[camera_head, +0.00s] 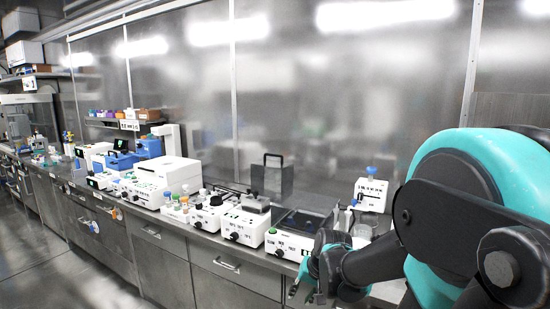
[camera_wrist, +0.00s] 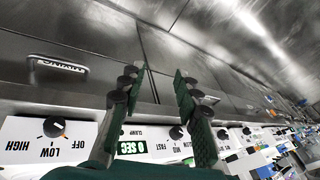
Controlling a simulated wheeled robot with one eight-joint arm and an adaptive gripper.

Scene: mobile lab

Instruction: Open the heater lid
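My gripper (camera_head: 306,292) is low at the front edge of the bench, in front of the white box with a dark flat top (camera_head: 303,222). In the wrist view my gripper (camera_wrist: 160,80) has its two green fingers apart, with nothing between them. The wrist view shows a white panel (camera_wrist: 22,143) with a HIGH, LOW and OFF knob (camera_wrist: 54,127).
A white unit with a metal block on top (camera_head: 255,202) stands left of the dark-topped box. A small white unit with a blue knob (camera_head: 371,193) and a glass beaker (camera_head: 362,231) are near my arm. Steel drawers with handles (camera_head: 227,265) run below the bench.

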